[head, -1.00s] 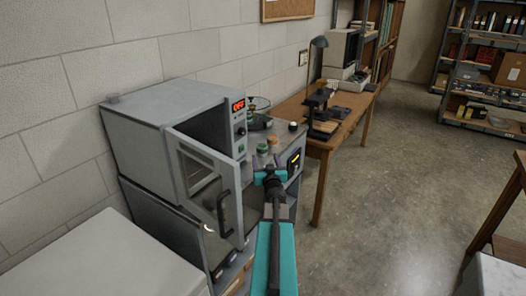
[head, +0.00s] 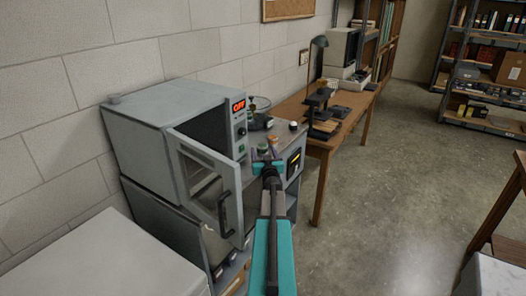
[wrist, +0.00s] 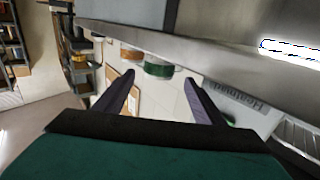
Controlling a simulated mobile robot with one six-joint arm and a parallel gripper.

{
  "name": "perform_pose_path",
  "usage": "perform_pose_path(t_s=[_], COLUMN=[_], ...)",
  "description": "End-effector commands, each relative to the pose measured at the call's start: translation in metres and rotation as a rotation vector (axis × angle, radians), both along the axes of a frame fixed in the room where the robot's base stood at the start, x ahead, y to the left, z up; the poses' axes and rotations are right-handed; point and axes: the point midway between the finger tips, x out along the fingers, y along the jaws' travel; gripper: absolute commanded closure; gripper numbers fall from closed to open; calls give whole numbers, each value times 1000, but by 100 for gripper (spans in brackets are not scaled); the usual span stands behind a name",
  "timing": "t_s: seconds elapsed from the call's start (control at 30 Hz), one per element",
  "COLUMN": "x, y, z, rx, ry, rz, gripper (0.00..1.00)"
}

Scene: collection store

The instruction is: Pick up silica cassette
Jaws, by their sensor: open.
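My gripper (head: 266,158) is open and empty at the front of the grey bench top, right of the open oven door. In the wrist view its two dark fingers (wrist: 160,78) are spread apart. A small round green container (wrist: 158,68) shows between and beyond the fingertips, with a small orange one (wrist: 130,53) beside it. In the head view the green one (head: 263,148) is partly hidden by my gripper, and the orange one (head: 272,141) stands just behind. I cannot tell which is the silica cassette; no label naming it is readable.
The grey oven (head: 165,130) has its door (head: 210,185) swung open towards me, left of my arm. Its display reads OFF. A dark-topped jar (head: 293,126) stands on the bench. A wooden table (head: 345,120) with a lamp is behind.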

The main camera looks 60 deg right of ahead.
Motion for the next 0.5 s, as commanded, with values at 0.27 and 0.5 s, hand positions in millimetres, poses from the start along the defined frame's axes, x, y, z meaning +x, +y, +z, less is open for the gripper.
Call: perform_pose_path(t_s=[0.27, 0.5], x=[0, 7], y=[-1, -11], z=[0, 1], rx=[0, 0], ry=[0, 0], rz=[0, -1], gripper=[37, 37])
